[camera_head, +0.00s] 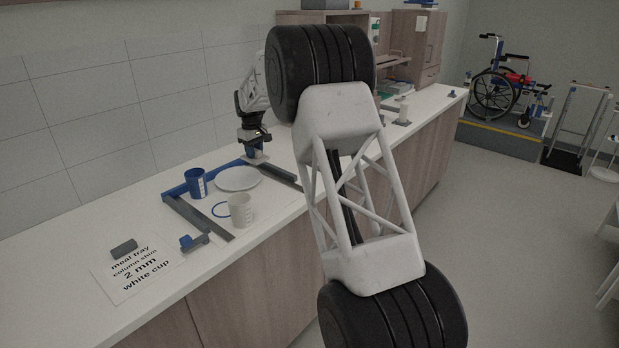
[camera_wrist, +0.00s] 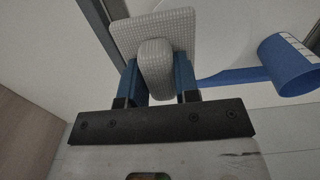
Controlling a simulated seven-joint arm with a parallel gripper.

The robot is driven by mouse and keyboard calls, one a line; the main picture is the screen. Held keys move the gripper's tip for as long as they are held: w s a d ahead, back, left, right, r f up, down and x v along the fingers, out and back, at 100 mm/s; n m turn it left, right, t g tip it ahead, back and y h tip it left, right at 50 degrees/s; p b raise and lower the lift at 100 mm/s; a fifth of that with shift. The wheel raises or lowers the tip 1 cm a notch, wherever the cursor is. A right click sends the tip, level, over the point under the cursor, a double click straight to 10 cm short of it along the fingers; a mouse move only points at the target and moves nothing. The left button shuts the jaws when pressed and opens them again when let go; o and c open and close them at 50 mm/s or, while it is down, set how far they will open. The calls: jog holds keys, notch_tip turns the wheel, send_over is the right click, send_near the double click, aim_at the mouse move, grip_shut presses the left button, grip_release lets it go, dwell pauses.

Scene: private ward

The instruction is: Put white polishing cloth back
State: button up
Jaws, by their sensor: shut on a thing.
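My gripper (camera_wrist: 156,75) has blue fingers shut on the grip block of a pale, fine-checked square pad, which looks like the white polishing cloth (camera_wrist: 122,38). The pad's flat part spreads beyond the fingertips. In the head view, my gripper (camera_head: 254,155) points down over the back of the counter, just behind the white plate (camera_head: 238,179). The cloth cannot be made out in that view. I cannot tell whether the pad touches the surface below.
A blue cup (camera_head: 196,183) and a white cup (camera_head: 240,211) stand near the plate, among blue and dark grey rails (camera_head: 205,220). The blue cup also shows in the wrist view (camera_wrist: 288,68). A printed card (camera_head: 138,268) with a grey block (camera_head: 124,248) lies at the front left.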

jog(key=s+d, duration=0.2)
jog(key=d, duration=0.2)
jog(key=s+d+f, duration=0.1)
jog(key=s+d, duration=0.1)
jog(key=d, duration=0.3)
jog(key=s+d+f, duration=0.1)
jog(key=s+d, duration=0.1)
jog(key=d, duration=0.3)
jog(key=shift+s, duration=0.3)
jog(key=s+d+f, duration=0.2)
jog(key=s+d, duration=0.6)
jog(key=d, duration=0.2)
jog(key=shift+d+f, duration=0.15)
jog(key=shift+f, duration=0.05)
jog(key=shift+w+a+f, duration=0.15)
jog(key=shift+w+f, duration=0.1)
jog(key=shift+w, duration=2.4)
jog(key=shift+w+a+f, duration=0.15)
jog(key=shift+w+f, duration=0.1)
jog(key=shift+w, duration=2.4)
jog(key=shift+w+a+f, duration=0.15)
jog(key=shift+w+f, duration=0.1)
jog(key=shift+w, duration=2.4)
jog(key=shift+f, duration=1.75)
jog(key=shift+f, duration=0.1)
jog(key=o, duration=0.9)
